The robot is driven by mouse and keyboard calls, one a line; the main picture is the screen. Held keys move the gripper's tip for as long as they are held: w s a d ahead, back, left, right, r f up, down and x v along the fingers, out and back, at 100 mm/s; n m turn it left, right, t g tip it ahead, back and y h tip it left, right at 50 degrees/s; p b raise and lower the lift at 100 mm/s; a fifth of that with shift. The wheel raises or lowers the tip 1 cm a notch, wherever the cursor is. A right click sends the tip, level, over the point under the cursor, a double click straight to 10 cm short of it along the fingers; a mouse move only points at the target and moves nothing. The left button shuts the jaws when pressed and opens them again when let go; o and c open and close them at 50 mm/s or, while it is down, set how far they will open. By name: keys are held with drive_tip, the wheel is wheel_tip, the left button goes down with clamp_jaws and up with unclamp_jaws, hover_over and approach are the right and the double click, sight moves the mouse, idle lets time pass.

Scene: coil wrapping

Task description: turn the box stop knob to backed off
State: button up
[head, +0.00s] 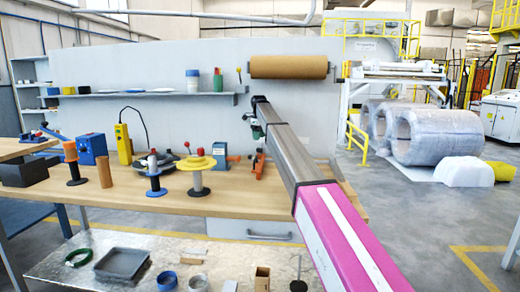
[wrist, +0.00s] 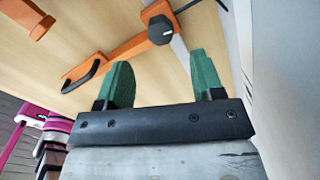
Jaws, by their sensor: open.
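A black faceted knob (wrist: 161,30) sits on an orange fixture (wrist: 131,48) in the wrist view. The fixture also has a black handle (wrist: 80,76) on its left. I take this knob for the box stop knob; no label can be read. In the head view the orange fixture (head: 259,165) stands on the workbench, too small to show its setting. My gripper (wrist: 160,68) has its two green fingers apart with nothing between them. The knob lies just beyond the gap, apart from both fingertips. In the head view my gripper (head: 256,128) is above the fixture, near the back panel.
The wooden workbench (head: 230,198) carries a yellow spool (head: 195,164), a blue-based stand (head: 154,178) and a blue-grey box (head: 220,155) left of the fixture. A shelf (head: 150,95) and a brown paper roll (head: 289,67) are on the panel behind. Wrapped coils (head: 435,133) stand right.

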sight(260, 150)
wheel_tip(260, 150, down, 7)
drive_tip(key=shift+w+f, duration=0.1)
drive_tip(key=shift+f, duration=0.05)
drive_tip(key=shift+c, duration=0.2)
